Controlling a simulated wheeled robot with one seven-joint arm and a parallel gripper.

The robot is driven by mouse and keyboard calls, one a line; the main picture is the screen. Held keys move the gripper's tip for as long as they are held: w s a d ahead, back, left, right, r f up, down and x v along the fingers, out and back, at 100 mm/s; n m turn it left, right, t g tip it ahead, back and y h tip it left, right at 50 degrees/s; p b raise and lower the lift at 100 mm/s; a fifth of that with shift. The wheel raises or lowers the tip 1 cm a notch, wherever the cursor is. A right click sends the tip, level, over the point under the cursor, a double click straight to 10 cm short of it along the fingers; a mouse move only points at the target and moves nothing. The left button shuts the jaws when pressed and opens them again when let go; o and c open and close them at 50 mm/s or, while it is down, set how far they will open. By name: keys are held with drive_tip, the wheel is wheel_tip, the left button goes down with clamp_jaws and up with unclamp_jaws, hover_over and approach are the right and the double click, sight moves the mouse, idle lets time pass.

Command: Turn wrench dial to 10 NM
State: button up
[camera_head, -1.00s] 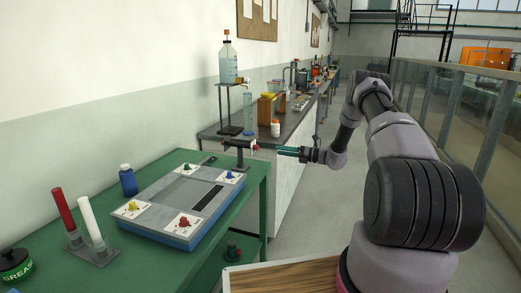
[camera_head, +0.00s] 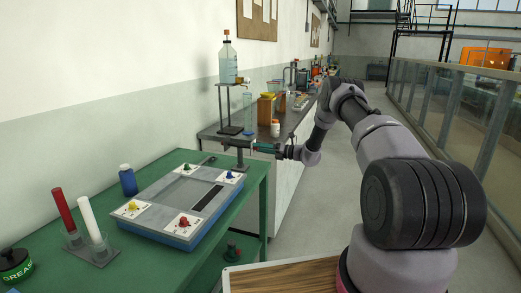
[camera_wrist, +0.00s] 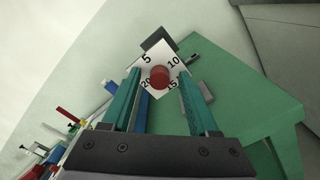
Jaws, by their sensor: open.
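The wrench dial is a round red knob (camera_wrist: 159,77) on a white plate (camera_wrist: 149,59) marked 5, 10, 15 and 20 in the wrist view. Which number the knob points to cannot be made out. My gripper (camera_wrist: 158,80) has two teal fingers, open, one on each side of the knob, with gaps to it. In the head view my gripper (camera_head: 264,147) is level with the dark dial device (camera_head: 236,143) at the far end of the green table (camera_head: 255,190).
A grey-blue panel (camera_head: 160,226) with several coloured knobs lies on the green table. A blue bottle (camera_head: 128,181) and a rack with red and white tubes (camera_head: 92,252) stand left. A cluttered lab bench (camera_head: 300,120) is behind. The right aisle is clear.

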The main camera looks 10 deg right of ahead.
drive_tip(key=shift+c, duration=0.3)
clamp_jaws()
drive_tip(key=shift+n, duration=0.3)
drive_tip(key=n, duration=1.7)
drive_tip(key=shift+s+f, duration=0.1)
